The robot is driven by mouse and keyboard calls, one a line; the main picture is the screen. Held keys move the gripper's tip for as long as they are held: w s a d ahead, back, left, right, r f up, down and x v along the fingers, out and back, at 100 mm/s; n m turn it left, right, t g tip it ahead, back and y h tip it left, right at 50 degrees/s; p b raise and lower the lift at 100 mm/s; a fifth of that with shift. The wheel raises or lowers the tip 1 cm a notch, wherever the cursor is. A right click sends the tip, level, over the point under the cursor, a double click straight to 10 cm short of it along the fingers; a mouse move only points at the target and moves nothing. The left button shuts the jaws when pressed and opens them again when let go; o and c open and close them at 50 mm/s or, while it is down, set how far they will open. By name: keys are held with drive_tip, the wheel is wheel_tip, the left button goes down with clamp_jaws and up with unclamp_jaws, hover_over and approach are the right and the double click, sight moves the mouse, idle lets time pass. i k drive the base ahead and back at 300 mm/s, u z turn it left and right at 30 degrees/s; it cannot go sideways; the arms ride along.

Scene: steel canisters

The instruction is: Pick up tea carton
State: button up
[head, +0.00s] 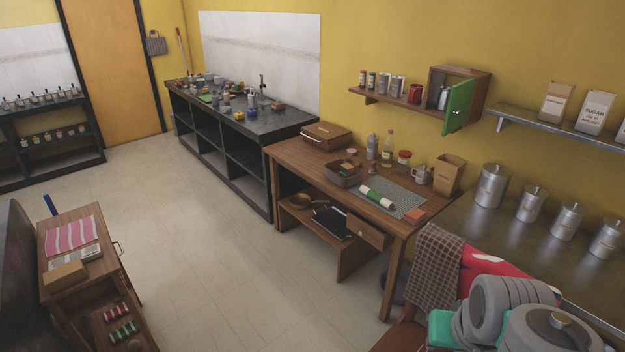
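No carton carries a label I can clearly read as tea. A brown open-topped carton (447,175) stands upright at the back right of the wooden table. A tan carton (555,101) with a pale label stands on the metal wall shelf at the upper right. A paler packet (595,112), which seems to read sugar, stands beside it. A low tan box (65,274) lies on the small wooden cart at the lower left. My gripper is not in view.
The wooden table (290,150) holds a basket, bottles, a grey mat (410,208) and a rolling-pin-like item. Steel canisters (491,186) line the right counter. A green cabinet door (458,106) stands open. The middle floor (210,250) is clear.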

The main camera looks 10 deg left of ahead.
sight(346, 170)
drive_tip(key=z, duration=0.2)
drive_tip(key=k, duration=0.25)
drive_tip(key=u, duration=1.6)
drive_tip(key=i, duration=2.3)
drive_tip(key=z, duration=0.4)
drive_tip(key=i, duration=1.85)
drive_tip(key=z, duration=0.65)
